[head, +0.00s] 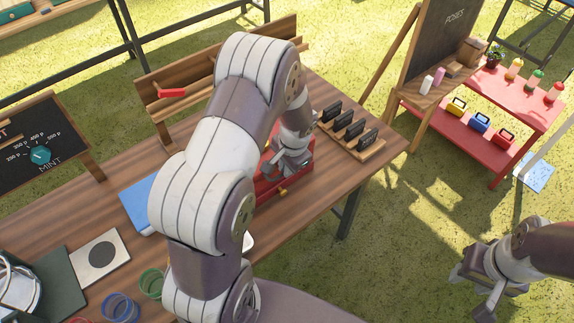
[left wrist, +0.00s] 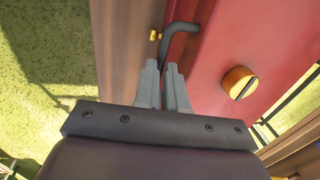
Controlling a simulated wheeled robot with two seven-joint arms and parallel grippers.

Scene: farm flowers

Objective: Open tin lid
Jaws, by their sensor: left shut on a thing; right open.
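The red tin (head: 270,188) stands on the wooden table, largely hidden behind my left arm in the head view. In the left wrist view its red face (left wrist: 235,45) fills the upper right, with a round yellow knob (left wrist: 240,82). My left gripper (left wrist: 166,72) is shut on the lower end of a dark bent handle (left wrist: 180,32) at the tin's edge. The head view shows this gripper (head: 290,163) at the tin's right part. I cannot tell how far the lid stands open. My right gripper (head: 482,290) is open and empty, over the grass at the lower right.
A wooden holder with black tags (head: 352,133) stands right of the tin. A blue book-like object (head: 138,205) lies left of my arm. A wooden rack (head: 165,85) stands along the table's back. A red shelf (head: 485,135) with bottles and small boxes stands apart at the right.

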